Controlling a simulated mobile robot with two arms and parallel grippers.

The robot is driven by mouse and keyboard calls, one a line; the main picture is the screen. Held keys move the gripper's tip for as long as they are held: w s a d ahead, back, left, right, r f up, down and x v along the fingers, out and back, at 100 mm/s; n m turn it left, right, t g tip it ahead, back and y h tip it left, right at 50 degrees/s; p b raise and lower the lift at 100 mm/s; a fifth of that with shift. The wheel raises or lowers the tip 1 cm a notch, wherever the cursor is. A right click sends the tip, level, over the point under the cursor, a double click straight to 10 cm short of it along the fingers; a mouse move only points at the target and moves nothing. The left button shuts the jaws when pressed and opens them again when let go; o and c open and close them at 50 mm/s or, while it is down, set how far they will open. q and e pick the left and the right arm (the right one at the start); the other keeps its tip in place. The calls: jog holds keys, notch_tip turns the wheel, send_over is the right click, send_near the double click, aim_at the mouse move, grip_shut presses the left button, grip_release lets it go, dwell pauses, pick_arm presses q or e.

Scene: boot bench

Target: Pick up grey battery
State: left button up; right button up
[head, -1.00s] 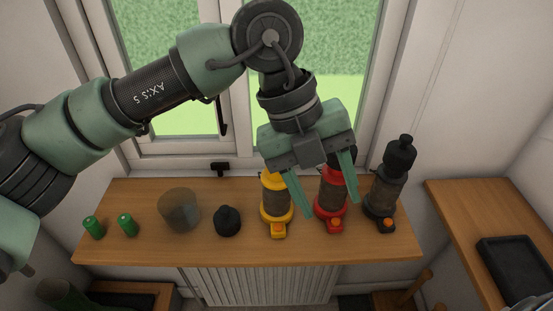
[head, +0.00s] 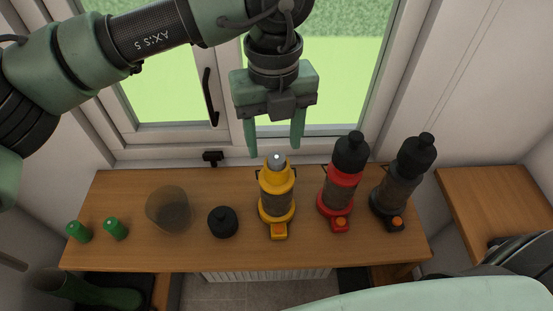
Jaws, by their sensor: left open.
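The grey battery (head: 276,160) shows only as a small grey top standing out of the open yellow lantern (head: 276,208); its lower part is hidden inside. My left gripper (head: 274,151) is open and empty. It points down, and its two fingertips show on either side of the battery's top, apart from it. I cannot tell the exact height between them. The black cap (head: 222,222) sits on the bench just left of the yellow lantern. My right gripper is not in view; links of my own arm show at the lower right.
On the wooden bench (head: 120,258), a red lantern (head: 341,190) and a dark lantern (head: 396,190) stand capped to the right. A translucent cup (head: 168,211) and two green batteries, one nearer (head: 115,228) and one farther left (head: 78,231), stand to the left. The window (head: 340,90) is behind.

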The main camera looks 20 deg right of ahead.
aim_at(277, 157)
pick_arm(q)
jog(key=f, duration=0.1)
jog(key=f+p, duration=0.1)
jog(key=f, duration=0.1)
jog(key=shift+w+d+f+p, duration=0.15)
jog(key=shift+d+f+p, duration=0.15)
jog(key=shift+f+p, duration=0.1)
jog(key=shift+f, duration=0.2)
grip_shut()
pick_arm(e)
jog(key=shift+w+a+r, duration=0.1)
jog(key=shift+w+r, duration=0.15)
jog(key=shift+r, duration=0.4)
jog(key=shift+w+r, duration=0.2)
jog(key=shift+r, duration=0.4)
pick_arm(q)
jog(key=shift+r+b, duration=0.35)
jog(key=shift+r, duration=0.15)
notch_tip(277, 157, up, 19)
jog(key=b, duration=0.4)
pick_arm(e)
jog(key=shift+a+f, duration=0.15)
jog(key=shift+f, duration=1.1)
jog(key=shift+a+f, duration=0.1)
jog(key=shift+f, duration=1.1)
